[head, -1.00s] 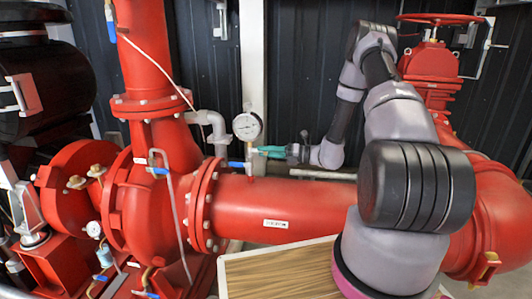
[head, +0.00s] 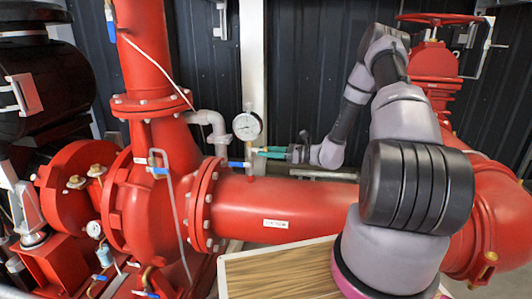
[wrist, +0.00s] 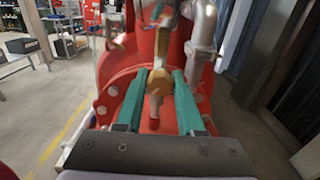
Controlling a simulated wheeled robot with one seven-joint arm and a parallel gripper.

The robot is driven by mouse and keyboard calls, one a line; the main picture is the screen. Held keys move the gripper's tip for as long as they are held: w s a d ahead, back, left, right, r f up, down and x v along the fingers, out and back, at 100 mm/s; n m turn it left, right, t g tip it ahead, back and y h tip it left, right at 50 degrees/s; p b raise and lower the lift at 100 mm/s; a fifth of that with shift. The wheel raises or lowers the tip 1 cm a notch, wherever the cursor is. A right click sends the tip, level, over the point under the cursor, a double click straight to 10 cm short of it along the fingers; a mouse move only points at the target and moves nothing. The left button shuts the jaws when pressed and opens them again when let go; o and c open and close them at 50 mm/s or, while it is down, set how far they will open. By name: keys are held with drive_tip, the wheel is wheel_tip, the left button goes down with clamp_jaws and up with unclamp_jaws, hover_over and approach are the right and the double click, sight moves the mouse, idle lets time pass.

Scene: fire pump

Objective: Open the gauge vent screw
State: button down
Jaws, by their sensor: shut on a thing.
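The white-faced pressure gauge (head: 247,126) stands on a small upright fitting behind the red pipe, with a blue lever (head: 238,164) below it. My gripper (head: 257,152) reaches in from the right, just below and beside the gauge. In the wrist view my two teal fingers (wrist: 161,74) stand on either side of a brass-coloured fitting (wrist: 156,82) with a rounded lower end, at the gauge vent screw. The gripper is shut on the vent screw; the screw itself is small and blurred, and the exact contact is hard to make out.
The large red horizontal pipe (head: 285,196) runs below and in front of my forearm. A grey-white bent pipe (head: 214,124) stands left of the gauge. A dark corrugated wall (head: 305,70) is behind. A wood-topped surface (head: 280,272) lies at the front.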

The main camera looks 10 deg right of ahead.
drive_tip(key=n, duration=0.5)
drive_tip(key=shift+f, duration=0.1)
drive_tip(key=shift+n, duration=0.3)
idle(0.4)
drive_tip(key=c, duration=0.5)
unclamp_jaws()
drive_tip(key=v, duration=1.1)
